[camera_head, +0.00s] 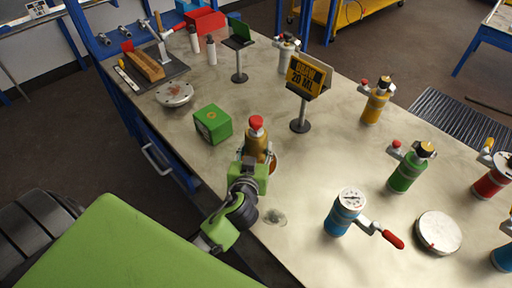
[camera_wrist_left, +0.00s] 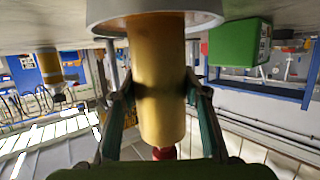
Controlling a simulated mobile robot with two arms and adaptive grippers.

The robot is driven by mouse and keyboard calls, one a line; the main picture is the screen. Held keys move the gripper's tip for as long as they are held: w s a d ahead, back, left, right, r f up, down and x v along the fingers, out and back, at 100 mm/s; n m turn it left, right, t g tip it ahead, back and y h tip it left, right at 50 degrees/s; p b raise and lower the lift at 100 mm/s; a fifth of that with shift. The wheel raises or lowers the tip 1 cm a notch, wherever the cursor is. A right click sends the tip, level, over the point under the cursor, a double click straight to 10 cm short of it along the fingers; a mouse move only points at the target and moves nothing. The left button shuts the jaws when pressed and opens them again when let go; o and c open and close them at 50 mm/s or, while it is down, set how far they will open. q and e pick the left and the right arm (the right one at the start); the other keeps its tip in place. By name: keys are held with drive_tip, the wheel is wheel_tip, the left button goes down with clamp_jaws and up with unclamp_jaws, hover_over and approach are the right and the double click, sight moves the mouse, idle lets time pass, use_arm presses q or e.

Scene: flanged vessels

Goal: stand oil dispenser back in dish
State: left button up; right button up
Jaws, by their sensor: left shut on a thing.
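The oil dispenser (camera_head: 256,138) is a yellow cylinder with a red cap, standing about upright near the front edge of the bench. My left gripper (camera_head: 254,166) is shut on its body. In the left wrist view, which is upside down, the dispenser (camera_wrist_left: 158,85) lies between both fingers, its red cap low in the picture. The round dish (camera_wrist_left: 104,12) is at the dispenser's base; only a bit of its rim (camera_head: 274,163) shows in the head view. I cannot tell whether the base rests in the dish or is slightly above it. My right gripper is not in view.
A green box (camera_head: 213,123) stands just behind the dispenser. A blue gauge vessel (camera_head: 343,213) with a red handle stands to the right. A sign (camera_head: 307,76) on a stand and several coloured vessels are farther off. A clear round piece (camera_head: 272,215) lies near the front edge.

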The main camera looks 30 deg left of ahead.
use_arm(q)
drive_tip(key=o, duration=1.1)
drive_tip(key=shift+f, duration=0.2)
drive_tip(key=o, duration=0.5)
drive_tip(key=shift+r, duration=0.1)
